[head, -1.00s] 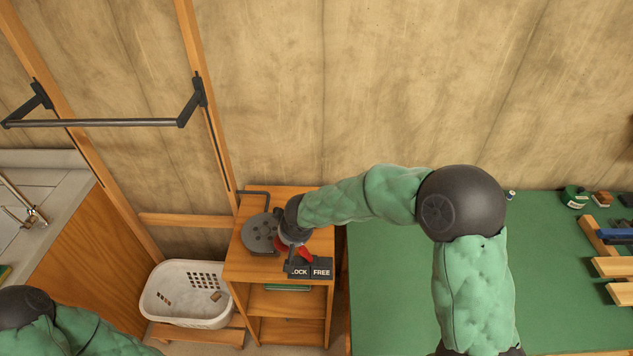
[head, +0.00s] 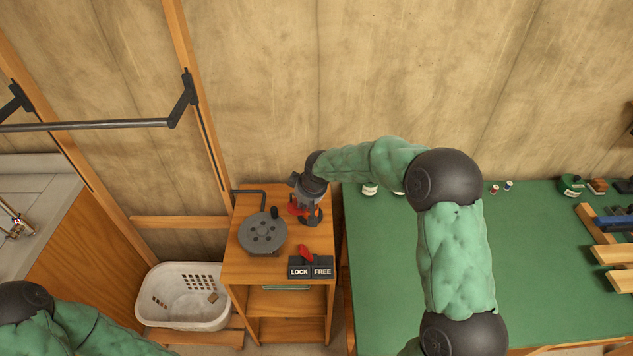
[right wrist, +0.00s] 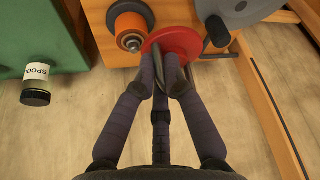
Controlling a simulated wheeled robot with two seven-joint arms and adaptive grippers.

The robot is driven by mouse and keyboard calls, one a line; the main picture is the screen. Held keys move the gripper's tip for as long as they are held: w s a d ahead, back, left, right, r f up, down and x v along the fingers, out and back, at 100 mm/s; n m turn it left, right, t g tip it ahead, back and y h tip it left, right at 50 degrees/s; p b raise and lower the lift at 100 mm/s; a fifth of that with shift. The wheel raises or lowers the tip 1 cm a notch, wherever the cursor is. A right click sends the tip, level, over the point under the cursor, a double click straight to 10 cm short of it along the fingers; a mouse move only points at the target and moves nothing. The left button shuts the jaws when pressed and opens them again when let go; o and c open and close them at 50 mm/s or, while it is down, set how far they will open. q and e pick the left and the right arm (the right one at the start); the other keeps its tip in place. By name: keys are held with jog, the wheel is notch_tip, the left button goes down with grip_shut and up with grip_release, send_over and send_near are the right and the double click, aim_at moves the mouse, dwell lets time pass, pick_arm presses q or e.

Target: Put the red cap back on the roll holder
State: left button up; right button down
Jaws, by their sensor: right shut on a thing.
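The red cap (right wrist: 178,48) is a round disc, seen in the right wrist view between the fingertips of my right gripper (right wrist: 166,72). The gripper is shut on it. An orange and grey roll-like part with a central stud (right wrist: 130,30), apparently the roll holder, is just up and left of the cap. The cap overlaps its edge in the picture; I cannot tell whether they touch. In the head view my right gripper (head: 306,213) is over the wooden stand's back right, with red (head: 295,210) showing at its fingers. My left gripper is out of view.
A grey reel (head: 263,235) with a dark knob sits left of the gripper on the wooden stand (head: 240,264). A red lever (head: 306,252) stands by the LOCK and FREE plates (head: 311,270). The green table (head: 390,280) is to the right, a white basket (head: 190,312) lower left.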

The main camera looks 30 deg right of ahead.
jog(key=w+d+n, duration=0.2)
jog(key=w+d, duration=0.3)
jog(key=d, duration=0.1)
jog(key=shift+d+r+y, duration=0.3)
jog(key=shift+d, duration=0.05)
jog(key=shift+f, duration=0.1)
jog(key=shift+f+b, duration=1.95)
jog(key=shift+f, duration=1.3)
jog(key=shift+f, duration=0.4)
jog(key=c, duration=1.2)
grip_release()
jog(key=shift+c, duration=0.2)
